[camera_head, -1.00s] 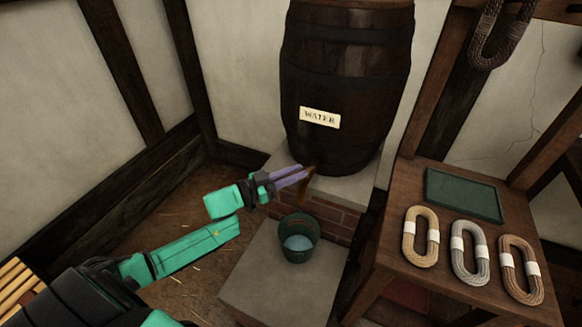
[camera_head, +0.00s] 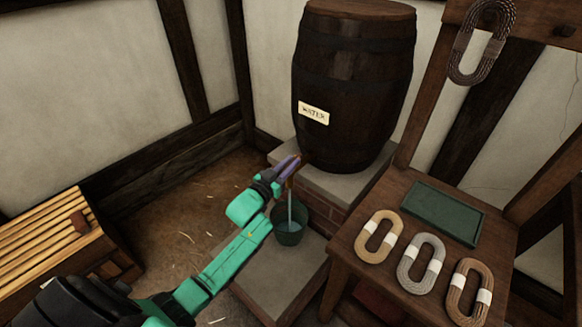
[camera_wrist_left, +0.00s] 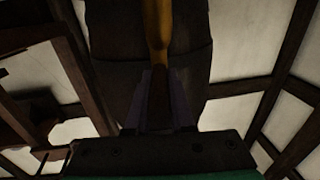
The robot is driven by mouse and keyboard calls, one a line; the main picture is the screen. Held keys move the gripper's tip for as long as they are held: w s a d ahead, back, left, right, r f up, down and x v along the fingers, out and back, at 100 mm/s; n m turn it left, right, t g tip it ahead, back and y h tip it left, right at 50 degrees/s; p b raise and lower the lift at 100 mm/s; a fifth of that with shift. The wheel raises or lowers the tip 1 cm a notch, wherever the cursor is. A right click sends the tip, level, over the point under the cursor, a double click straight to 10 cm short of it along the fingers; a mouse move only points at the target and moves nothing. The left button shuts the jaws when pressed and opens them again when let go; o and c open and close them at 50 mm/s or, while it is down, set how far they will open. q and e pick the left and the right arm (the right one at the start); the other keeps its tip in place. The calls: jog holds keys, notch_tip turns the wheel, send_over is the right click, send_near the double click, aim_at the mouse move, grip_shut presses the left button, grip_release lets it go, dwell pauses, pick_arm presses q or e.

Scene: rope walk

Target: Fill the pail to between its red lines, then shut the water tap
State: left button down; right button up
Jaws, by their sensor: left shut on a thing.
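The dark wooden barrel (camera_head: 350,85) with a WATER label (camera_head: 313,113) stands on a stone ledge. Its tap (camera_head: 293,180) is low on the front, partly hidden by my left gripper (camera_head: 288,167), which is shut on it. In the left wrist view the brassy tap (camera_wrist_left: 157,25) runs down between the fingers. A thin stream of water (camera_head: 290,208) falls from the tap into the green pail (camera_head: 289,237) below. The pail stands upright on a stone slab. I cannot make out its red lines or the exact water level. My right gripper is out of view.
A wooden bench (camera_head: 345,243) at the right bears several rope coils and a green slate (camera_head: 443,213). Another coil (camera_head: 482,42) hangs above it. A slatted wooden thing (camera_head: 45,240) stands at the left. The straw-strewn floor (camera_head: 185,205) between is clear.

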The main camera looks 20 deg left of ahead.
pick_arm(q)
jog(key=shift+d+y, duration=0.15)
jog(key=shift+y, duration=0.15)
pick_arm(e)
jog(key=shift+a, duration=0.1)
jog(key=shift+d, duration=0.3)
pick_arm(q)
jog(key=c, duration=0.9)
grip_release()
jog(key=shift+o, duration=0.6)
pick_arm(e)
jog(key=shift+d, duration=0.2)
